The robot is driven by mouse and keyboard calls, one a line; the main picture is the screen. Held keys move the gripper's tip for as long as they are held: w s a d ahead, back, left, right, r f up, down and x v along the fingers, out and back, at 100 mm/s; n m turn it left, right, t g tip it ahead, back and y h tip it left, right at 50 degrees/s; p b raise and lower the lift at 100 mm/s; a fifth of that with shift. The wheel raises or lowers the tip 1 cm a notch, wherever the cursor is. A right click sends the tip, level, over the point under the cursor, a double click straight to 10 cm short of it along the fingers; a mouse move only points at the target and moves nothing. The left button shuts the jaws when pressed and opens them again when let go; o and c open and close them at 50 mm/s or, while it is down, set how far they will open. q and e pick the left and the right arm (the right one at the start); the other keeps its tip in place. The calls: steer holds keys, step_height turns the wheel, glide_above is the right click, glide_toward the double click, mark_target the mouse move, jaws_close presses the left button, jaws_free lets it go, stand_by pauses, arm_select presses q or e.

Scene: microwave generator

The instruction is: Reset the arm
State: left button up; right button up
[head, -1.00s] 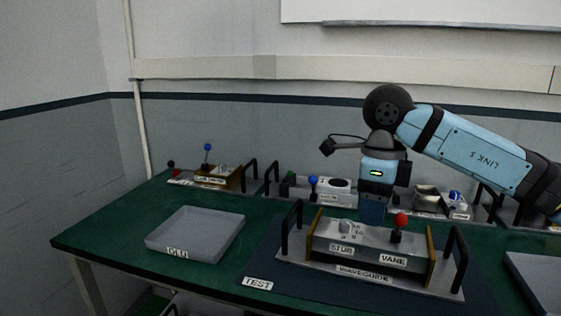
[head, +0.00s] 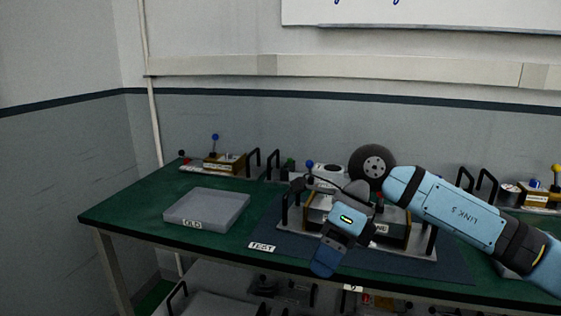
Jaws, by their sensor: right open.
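My right arm comes in from the right as light blue links. Its gripper (head: 324,262) hangs in front of the waveguide unit (head: 398,232), over the front part of the dark test mat. The finger end points down and a little left, and nothing shows held in it. The gap between the fingers is hard to see from here. The waveguide unit stands on the mat, and my wrist and gripper hide much of its middle and its labels. My left gripper does not show.
A grey tray labelled OLD (head: 207,209) sits on the green table (head: 130,213) at left. Several small devices with levers stand along the back, one with a blue knob (head: 215,137). A lower shelf under the table holds more items. The table's front left is clear.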

steer(key=s+a+f+m+g+y, duration=0.1)
steer(key=s+a+m+g+y, duration=0.2)
steer(key=s+a+m+y, duration=0.85)
steer(key=w+d+f+m+t+h, duration=0.25)
steer(key=d+f+m+t, duration=0.5)
steer(key=m+t, duration=0.5)
steer(key=w+d+f+m+t+h, duration=0.2)
steer(key=w+d+f+m+t, duration=0.35)
steer(key=m+t, duration=0.7)
steer(key=s+d+f+m+g+h, duration=0.45)
steer(key=s+f, duration=0.25)
steer(key=f, duration=0.4)
steer(key=s+d+f+m+g+h, duration=0.3)
steer(key=s+d+f+m+h, duration=0.15)
steer(key=s+f, duration=0.4)
arm_select(q)
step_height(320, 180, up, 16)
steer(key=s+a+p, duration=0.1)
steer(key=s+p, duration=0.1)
steer(key=p, duration=2.1)
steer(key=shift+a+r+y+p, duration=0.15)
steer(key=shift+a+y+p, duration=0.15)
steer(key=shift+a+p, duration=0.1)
arm_select(e)
step_height(320, 180, up, 14)
steer(key=s+d+m, duration=0.1)
steer(key=shift+d, duration=0.25)
